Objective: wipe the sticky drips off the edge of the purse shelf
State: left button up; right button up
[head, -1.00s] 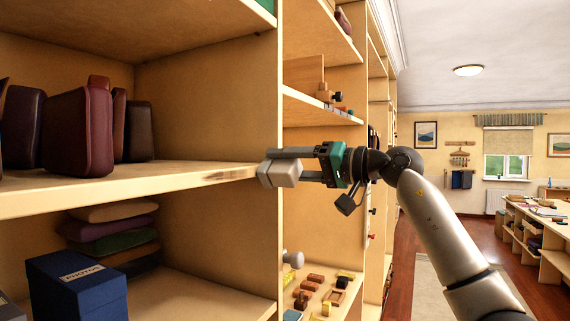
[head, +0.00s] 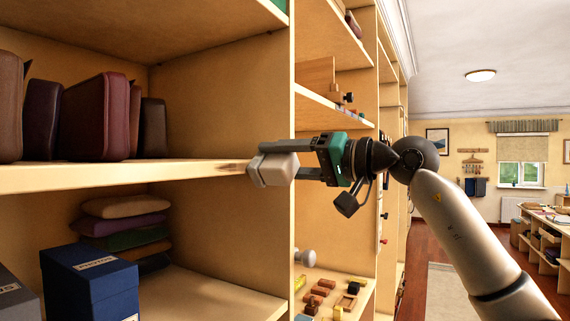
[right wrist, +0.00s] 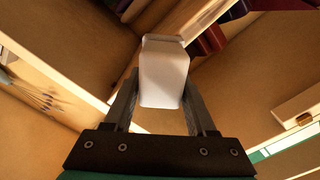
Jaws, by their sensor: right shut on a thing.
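The purse shelf (head: 110,177) runs along the left in the head view, with several dark red and brown purses (head: 95,115) on it. A brown smear of drips (head: 233,168) shows on its front edge near the right end. My right gripper (head: 285,163) is shut on a pale whitish block-shaped wiper (head: 270,170). The wiper is at the shelf's edge, just right of the smear and partly over it; I cannot tell if it touches. The right wrist view shows the wiper (right wrist: 163,72) between the two fingers. My left gripper is not in view.
Below the shelf are a stack of folded cloths (head: 125,225) and a blue photo box (head: 90,282). An upright divider (head: 283,230) stands right behind the gripper. A lower shelf (head: 335,285) at right holds small items. The room is open to the right.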

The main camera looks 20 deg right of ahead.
jog(key=s+a+b, duration=0.2)
jog(key=s+a, duration=0.4)
jog(key=a, duration=0.2)
jog(key=shift+s+a, duration=0.15)
jog(key=shift+s, duration=0.05)
dwell(0.8)
jog(key=b+v, duration=0.2)
jog(key=v, duration=0.4)
dwell(0.4)
jog(key=shift+s+b, duration=0.1)
jog(key=shift+b, duration=0.2)
jog(key=b+v, duration=0.1)
jog(key=v, duration=0.2)
dwell(0.6)
